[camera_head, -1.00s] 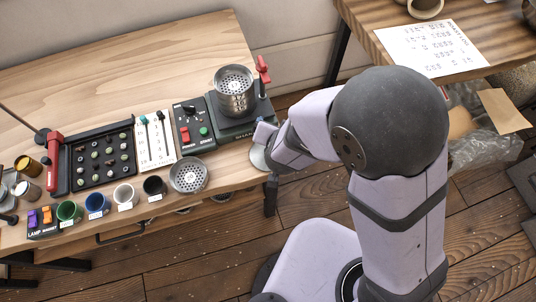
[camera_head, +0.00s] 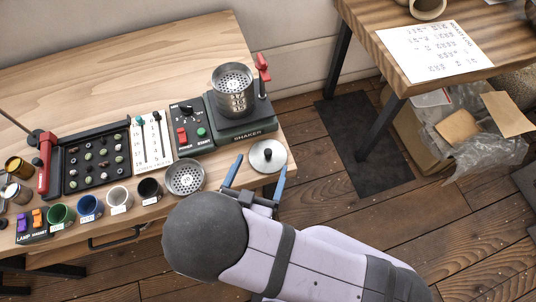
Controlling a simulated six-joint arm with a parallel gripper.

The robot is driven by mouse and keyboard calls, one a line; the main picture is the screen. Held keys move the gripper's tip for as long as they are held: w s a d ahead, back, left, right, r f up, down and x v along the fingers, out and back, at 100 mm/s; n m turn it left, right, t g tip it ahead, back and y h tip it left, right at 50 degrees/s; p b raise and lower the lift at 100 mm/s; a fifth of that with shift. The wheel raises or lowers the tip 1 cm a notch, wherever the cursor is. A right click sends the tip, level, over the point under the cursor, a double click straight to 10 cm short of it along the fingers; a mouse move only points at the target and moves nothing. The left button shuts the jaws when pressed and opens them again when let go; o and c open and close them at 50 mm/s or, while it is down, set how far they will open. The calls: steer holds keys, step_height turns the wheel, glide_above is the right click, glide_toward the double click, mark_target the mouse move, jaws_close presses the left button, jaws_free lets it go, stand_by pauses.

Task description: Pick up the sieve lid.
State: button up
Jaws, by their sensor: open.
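The sieve lid (camera_head: 268,154) is a round, flat metal disc with a small dark knob at its middle. It lies on the front right corner of the wooden bench, in front of the shaker. My gripper (camera_head: 260,163) has its two blue fingers spread apart with nothing held. One finger points up along the lid's left side and the other is near its right front edge. I cannot tell how high the fingers are above the bench. The sieve stack (camera_head: 233,95), a metal cylinder with a perforated top, stands on the shaker (camera_head: 240,125).
A perforated metal bowl (camera_head: 185,178) sits left of my gripper. Several small cups, including a black cup (camera_head: 149,188), line the bench front. The wooden bench (camera_head: 150,60) is clear at the back.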

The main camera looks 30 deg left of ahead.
mark_target(267, 156)
steer(key=shift+p+x, duration=0.75)
steer(key=shift+x, duration=2.8)
steer(key=shift+d+f, duration=0.15)
steer(key=shift+c, duration=0.2)
steer(key=shift+s+d+f, duration=0.1)
jaws_close()
